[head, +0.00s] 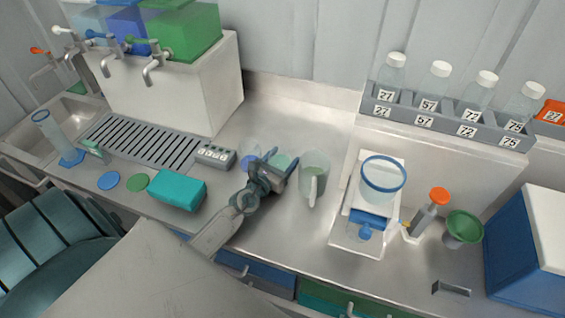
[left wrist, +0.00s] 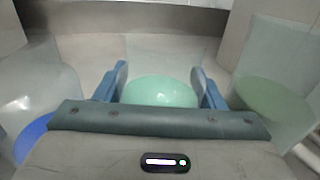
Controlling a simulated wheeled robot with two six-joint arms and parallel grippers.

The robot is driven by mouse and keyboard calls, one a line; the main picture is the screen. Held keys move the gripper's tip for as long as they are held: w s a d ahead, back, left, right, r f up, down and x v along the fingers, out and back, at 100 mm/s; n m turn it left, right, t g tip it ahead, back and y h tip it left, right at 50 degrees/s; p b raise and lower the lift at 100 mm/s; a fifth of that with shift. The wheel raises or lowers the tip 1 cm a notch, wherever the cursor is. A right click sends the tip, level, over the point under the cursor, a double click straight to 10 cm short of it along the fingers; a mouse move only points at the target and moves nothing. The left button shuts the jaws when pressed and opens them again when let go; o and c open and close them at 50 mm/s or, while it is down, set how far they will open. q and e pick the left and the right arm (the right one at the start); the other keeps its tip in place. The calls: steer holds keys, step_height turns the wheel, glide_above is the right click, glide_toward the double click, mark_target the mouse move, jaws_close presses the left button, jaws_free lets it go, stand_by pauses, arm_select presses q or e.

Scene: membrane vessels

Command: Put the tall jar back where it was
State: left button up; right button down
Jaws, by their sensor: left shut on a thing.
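My left gripper (head: 280,172) reaches in over the middle of the counter and is shut on a clear jar with mint-green liquid (head: 285,161), which I take for the tall jar. In the left wrist view the green liquid (left wrist: 160,91) shows between the two blue fingers; the jar's clear walls are hard to make out. A clear vessel with blue liquid (head: 249,158) stands close on its left. A clear handled jug with dull green liquid (head: 316,166) stands close on its right. I cannot tell whether the held jar touches the counter. My right gripper is not in view.
A teal box (head: 177,190), a grey keypad (head: 216,156) and blue (head: 108,181) and green discs (head: 138,182) lie to the left. A blue-rimmed vessel (head: 383,180) stands to the right. A numbered bottle rack (head: 450,120) is behind. Counter behind the gripper is clear.

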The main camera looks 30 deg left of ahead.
arm_select(q)
steer(key=shift+r, duration=0.1)
steer(key=o, duration=0.9)
steer(key=shift+o, duration=0.2)
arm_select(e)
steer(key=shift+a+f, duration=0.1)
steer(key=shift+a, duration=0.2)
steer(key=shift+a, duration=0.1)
arm_select(q)
steer(key=shift+s, duration=0.2)
steer(key=s+b, duration=0.1)
steer(key=s, duration=0.9)
steer(key=shift+s+d+b, duration=0.1)
steer(key=shift+s+b, duration=0.05)
steer(key=shift+b, duration=0.25)
steer(key=shift+s, duration=0.7)
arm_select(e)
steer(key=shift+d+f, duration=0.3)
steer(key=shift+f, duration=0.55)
